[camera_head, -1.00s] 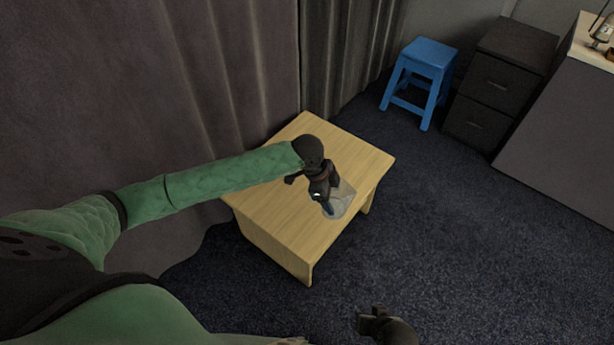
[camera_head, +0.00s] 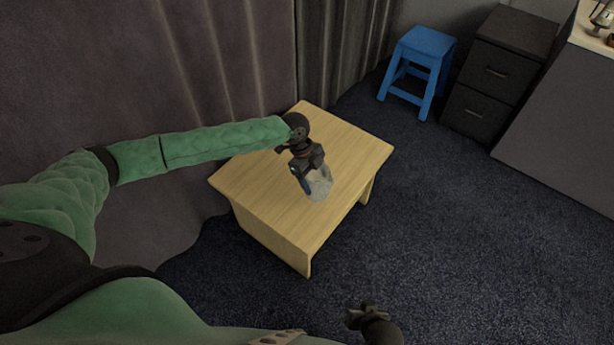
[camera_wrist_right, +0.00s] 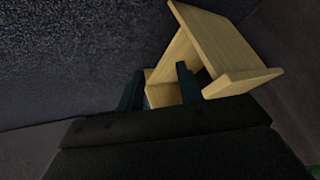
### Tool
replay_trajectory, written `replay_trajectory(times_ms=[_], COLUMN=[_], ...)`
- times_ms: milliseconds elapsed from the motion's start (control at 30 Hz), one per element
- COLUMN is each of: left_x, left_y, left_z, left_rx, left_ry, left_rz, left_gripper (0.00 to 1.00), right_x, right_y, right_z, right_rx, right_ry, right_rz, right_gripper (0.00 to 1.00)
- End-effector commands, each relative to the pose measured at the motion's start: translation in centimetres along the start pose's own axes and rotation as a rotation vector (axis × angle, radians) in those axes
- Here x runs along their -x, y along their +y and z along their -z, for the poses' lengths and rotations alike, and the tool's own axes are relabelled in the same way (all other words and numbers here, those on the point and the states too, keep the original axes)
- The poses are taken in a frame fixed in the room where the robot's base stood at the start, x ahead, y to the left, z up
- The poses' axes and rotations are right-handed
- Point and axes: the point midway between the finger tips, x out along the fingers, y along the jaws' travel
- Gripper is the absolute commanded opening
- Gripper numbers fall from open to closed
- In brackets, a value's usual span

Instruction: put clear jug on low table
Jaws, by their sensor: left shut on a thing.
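The clear jug (camera_head: 320,184) is see-through and shows in the head view over the middle of the low wooden table (camera_head: 270,205). My left gripper (camera_head: 309,172) is shut on the jug from its upper left side. The gripper partly hides the jug, and I cannot tell whether its base touches the table top. My right gripper (camera_head: 358,315) is low in the head view, apart from the table, and no thing shows in it. In the right wrist view its two fingers (camera_wrist_right: 158,90) stand apart, with the table (camera_wrist_right: 225,45) beyond them.
A blue stool (camera_head: 419,68) and a dark drawer cabinet (camera_head: 494,75) stand at the back right. A curtain (camera_head: 230,60) hangs close behind the table on the left. Dark carpet (camera_head: 470,230) lies free to the right.

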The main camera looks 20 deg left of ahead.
Motion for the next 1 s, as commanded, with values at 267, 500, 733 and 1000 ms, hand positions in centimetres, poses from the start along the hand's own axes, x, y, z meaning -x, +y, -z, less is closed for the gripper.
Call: replay_trajectory(times_ms=[267, 500, 733, 1000], left_x=[-1.0, -1.4, -3.3, -5.0], left_y=[-2.3, -2.9, -2.8, -2.9], left_z=[-4.6, -6.1, -6.9, -7.6], left_rx=[0.002, 0.001, 0.002, 0.0], left_ry=[-0.001, 0.0, 0.0, 0.0], left_rz=[0.001, 0.001, 0.0, 0.002], left_gripper=[0.37, 0.37, 0.37, 0.37], right_x=[0.8, 1.1, 1.5, 2.8], right_y=[-0.2, -0.3, -0.4, -0.7], right_z=[0.6, 0.8, 0.8, 1.9], right_rx=[0.001, 0.001, 0.001, 0.003], right_ry=[-0.008, -0.01, -0.023, -0.024], right_rz=[0.002, 0.003, 0.004, 0.006], right_gripper=[0.36, 0.36, 0.36, 0.36])
